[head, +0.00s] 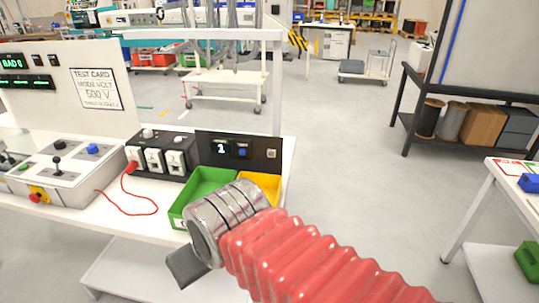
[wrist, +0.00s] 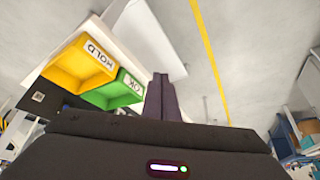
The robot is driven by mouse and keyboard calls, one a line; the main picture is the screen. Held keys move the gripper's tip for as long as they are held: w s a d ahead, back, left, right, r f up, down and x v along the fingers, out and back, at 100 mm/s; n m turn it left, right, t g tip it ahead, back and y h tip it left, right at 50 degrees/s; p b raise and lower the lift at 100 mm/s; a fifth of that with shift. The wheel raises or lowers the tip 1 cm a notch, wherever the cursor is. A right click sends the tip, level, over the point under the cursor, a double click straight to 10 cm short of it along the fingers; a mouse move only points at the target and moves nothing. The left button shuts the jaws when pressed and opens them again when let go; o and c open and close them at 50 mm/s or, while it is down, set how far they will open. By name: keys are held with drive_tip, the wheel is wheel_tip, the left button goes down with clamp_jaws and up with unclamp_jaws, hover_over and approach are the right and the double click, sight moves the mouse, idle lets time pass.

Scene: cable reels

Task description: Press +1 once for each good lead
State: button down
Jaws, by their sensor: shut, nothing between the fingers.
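The dark counter panel (head: 238,150) stands at the back of the white bench and its display (head: 221,148) reads 1. It has a blue button (head: 242,152) and a pale button (head: 271,154); their labels are too small to read. A red lead (head: 140,212) lies on the bench, with its plug (head: 132,167) at the black socket box (head: 160,154). The tester display (head: 12,63) seems to read BAD 6. My gripper (head: 184,266) is in front of the bins, partly hidden by my wrist. In the wrist view its fingers (wrist: 160,98) are together and empty, away from the buttons.
A green bin (head: 176,211), marked OK in the wrist view, and a yellow bin (head: 262,180), marked HOLD there, sit before the counter. A control box (head: 62,176) with a lever and red stop button is left. A test card (head: 96,89) shows 500 V.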

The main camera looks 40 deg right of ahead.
sight(271, 153)
drive_tip(key=w+d+f+n+t+h, duration=0.25)
drive_tip(key=w+d+t+h, duration=0.2)
drive_tip(key=w+d, duration=1.6)
drive_tip(key=d+f+n+t+y, duration=0.1)
drive_tip(key=d+f+n+t, duration=0.2)
drive_tip(key=d, duration=0.3)
drive_tip(key=s+d+f+n+t+y, duration=0.1)
drive_tip(key=d+f+n+t, duration=0.2)
drive_tip(key=d, duration=0.3)
drive_tip(key=shift+d+f+t+y, duration=0.25)
drive_tip(key=shift+d+t+y, duration=0.1)
drive_tip(key=shift+w, duration=0.1)
drive_tip(key=w+d, duration=0.5)
drive_tip(key=d, duration=0.2)
drive_tip(key=shift+w, duration=0.15)
